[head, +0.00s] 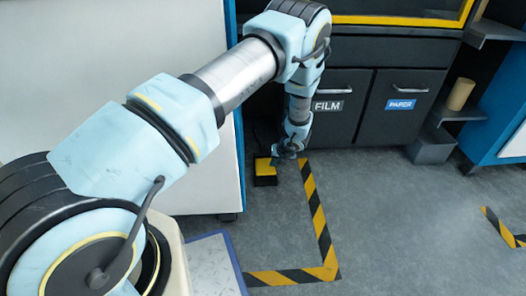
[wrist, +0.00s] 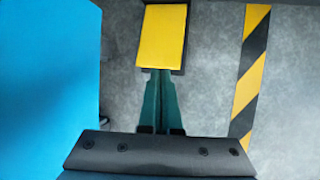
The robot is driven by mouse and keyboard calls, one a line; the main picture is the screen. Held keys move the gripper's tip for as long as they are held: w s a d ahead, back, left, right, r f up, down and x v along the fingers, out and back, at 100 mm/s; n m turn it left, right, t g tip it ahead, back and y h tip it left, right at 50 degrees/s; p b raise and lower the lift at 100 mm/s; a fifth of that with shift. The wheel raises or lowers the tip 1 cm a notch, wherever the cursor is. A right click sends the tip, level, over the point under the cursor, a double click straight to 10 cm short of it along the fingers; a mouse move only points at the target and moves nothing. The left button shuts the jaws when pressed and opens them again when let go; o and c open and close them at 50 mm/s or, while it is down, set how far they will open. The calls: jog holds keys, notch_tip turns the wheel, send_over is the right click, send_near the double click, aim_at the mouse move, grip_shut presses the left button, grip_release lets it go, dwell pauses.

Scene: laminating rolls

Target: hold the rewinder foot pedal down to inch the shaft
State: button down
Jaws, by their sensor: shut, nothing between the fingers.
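The foot pedal (head: 264,168) has a yellow top on a black base and sits on the floor by the machine's lower front. In the wrist view the pedal (wrist: 164,36) fills the top middle. My gripper (head: 284,153) reaches down beside the pedal, at its right in the head view. In the wrist view the green fingers of my gripper (wrist: 160,76) are together and empty, with their tips at the pedal's lower edge. I cannot tell whether they touch it or whether the pedal is pressed.
Yellow-black floor tape (head: 318,215) runs right of the pedal. A white panel (head: 120,60) stands left, and a blue surface (wrist: 48,70) fills the wrist view's left. Dark cabinet doors labelled FILM (head: 336,128) and PAPER (head: 402,128) stand behind. A brown roll (head: 460,94) is at right.

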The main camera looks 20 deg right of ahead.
aim_at(265, 170)
jog(key=b+x, duration=0.3)
jog(key=x, duration=0.1)
jog(key=b+x, duration=0.3)
jog(key=x, duration=0.2)
jog(key=shift+w+a+r+b, duration=0.1)
jog(key=shift+w+b, duration=0.25)
jog(key=shift+w, duration=0.1)
jog(key=shift+f, duration=0.2)
dwell(2.1)
notch_tip(265, 170, up, 8)
jog(key=p, duration=0.7)
jog(key=shift+r, duration=0.15)
dwell(0.5)
